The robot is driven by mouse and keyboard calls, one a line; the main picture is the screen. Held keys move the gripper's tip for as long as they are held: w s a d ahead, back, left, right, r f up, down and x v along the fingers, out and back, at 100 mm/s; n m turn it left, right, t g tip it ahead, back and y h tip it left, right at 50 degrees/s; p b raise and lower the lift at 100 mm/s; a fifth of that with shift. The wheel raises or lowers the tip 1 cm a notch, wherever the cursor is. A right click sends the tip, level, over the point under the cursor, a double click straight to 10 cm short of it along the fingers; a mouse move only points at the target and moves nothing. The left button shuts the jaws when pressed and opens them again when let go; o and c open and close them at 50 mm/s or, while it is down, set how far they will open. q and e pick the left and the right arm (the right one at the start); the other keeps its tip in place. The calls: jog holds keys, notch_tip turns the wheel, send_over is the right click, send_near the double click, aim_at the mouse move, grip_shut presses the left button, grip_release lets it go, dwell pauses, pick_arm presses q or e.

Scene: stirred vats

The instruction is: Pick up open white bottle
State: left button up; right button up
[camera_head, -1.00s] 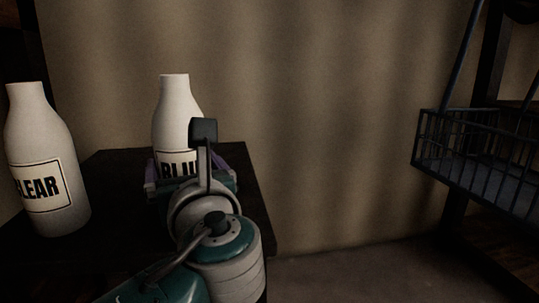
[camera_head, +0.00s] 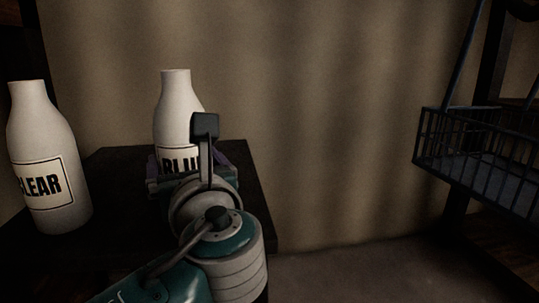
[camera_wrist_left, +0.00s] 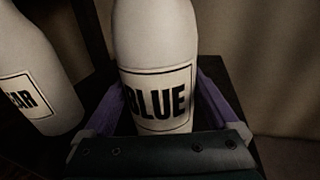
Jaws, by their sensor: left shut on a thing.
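A white open bottle with a label reading BLUE (camera_head: 175,110) stands upright over the dark table in the head view. It also shows in the left wrist view (camera_wrist_left: 157,45), between the two purple fingers. My left gripper (camera_head: 188,167) is shut on this bottle, with one finger at each side of its lower part. The bottle's base is hidden behind the gripper, so I cannot tell if it touches the table. A second white bottle labelled CLEAR (camera_head: 45,150) stands upright to the left, apart from the gripper. My right gripper is not in view.
The dark table (camera_head: 250,200) bears the bottles, with its right edge just right of my arm. A black wire basket (camera_head: 480,155) hangs at the right, with open space between. A plain brown wall (camera_head: 320,110) rises close behind the table.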

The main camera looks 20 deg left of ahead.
pick_arm(q)
notch_tip(320, 180, up, 19)
jog(key=p, duration=1)
jog(key=shift+r, duration=0.4)
jog(key=o, duration=1.1)
grip_shut()
